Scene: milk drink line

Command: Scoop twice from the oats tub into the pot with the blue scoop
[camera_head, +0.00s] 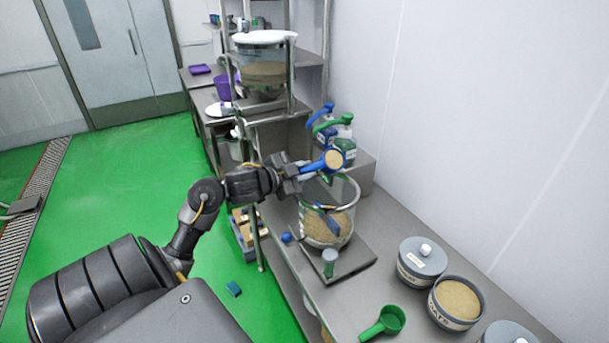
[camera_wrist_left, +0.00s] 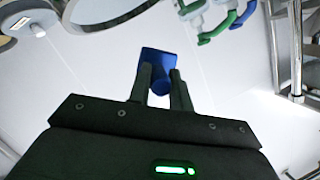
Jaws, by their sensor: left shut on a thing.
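My left gripper (camera_head: 305,170) is shut on the handle of the blue scoop (camera_head: 318,165). The scoop is above the clear pot (camera_head: 352,195), and its round bowl holds a tan fill. My right gripper is not in view.
A green scoop (camera_head: 385,322) lies on the bench (camera_head: 405,300) left of the oats tub. A lidded tub (camera_head: 422,262) stands behind it, another is cut off at the bottom edge. Blue-topped and green-topped bottles (camera_head: 343,140) stand behind the pot, near the wall.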

